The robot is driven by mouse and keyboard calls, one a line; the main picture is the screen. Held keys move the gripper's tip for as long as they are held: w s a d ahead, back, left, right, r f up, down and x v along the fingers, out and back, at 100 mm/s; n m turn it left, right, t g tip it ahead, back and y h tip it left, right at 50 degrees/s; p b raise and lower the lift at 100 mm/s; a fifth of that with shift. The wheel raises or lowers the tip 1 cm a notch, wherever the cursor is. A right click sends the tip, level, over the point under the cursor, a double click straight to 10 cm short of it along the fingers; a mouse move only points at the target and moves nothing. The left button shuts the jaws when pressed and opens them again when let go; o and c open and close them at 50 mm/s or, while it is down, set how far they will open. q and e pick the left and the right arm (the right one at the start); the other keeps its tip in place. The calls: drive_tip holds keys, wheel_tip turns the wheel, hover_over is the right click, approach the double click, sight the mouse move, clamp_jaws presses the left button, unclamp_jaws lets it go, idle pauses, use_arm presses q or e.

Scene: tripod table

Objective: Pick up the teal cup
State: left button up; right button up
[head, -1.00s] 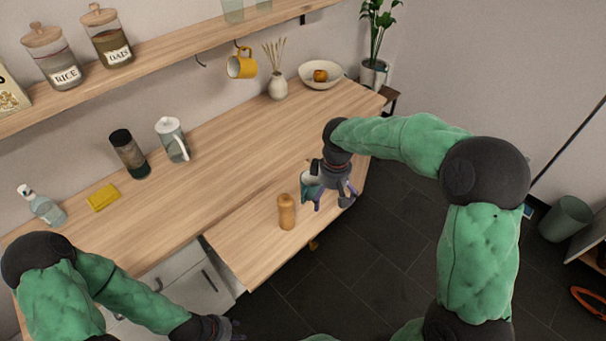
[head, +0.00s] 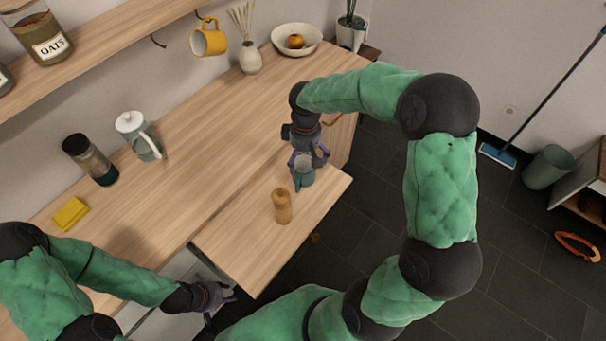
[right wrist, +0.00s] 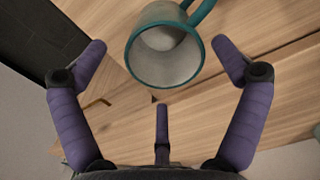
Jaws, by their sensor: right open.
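The teal cup (head: 303,178) stands on the lower wooden tabletop, partly covered by my right gripper (head: 308,160) in the head view. In the right wrist view the cup (right wrist: 166,55) shows its open mouth, teal rim and pale inside, with its teal handle at the upper right. My right gripper points down over the cup with its purple fingers spread. The cup lies between the two side fingers, with gaps on both sides; the third finger is below it in the picture. My left gripper (head: 222,294) is low by the cabinet front, away from the cup; its jaw state is unclear.
A wooden shaker-like object (head: 282,206) stands close to the cup, toward the front left. A white-lidded pitcher (head: 139,136), a dark tumbler (head: 90,160) and a yellow cloth (head: 70,214) are further left. A bowl (head: 297,40) and vase (head: 250,58) stand behind. The counter's middle is clear.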

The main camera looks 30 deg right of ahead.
drive_tip(key=b, duration=0.2)
hover_over(305, 170)
drive_tip(key=s+a, duration=0.2)
drive_tip(key=s, duration=0.1)
drive_tip(key=f, duration=0.4)
drive_tip(key=shift+w+d+f, duration=0.25)
drive_tip(key=shift+f, duration=0.45)
drive_tip(key=c, duration=1.4)
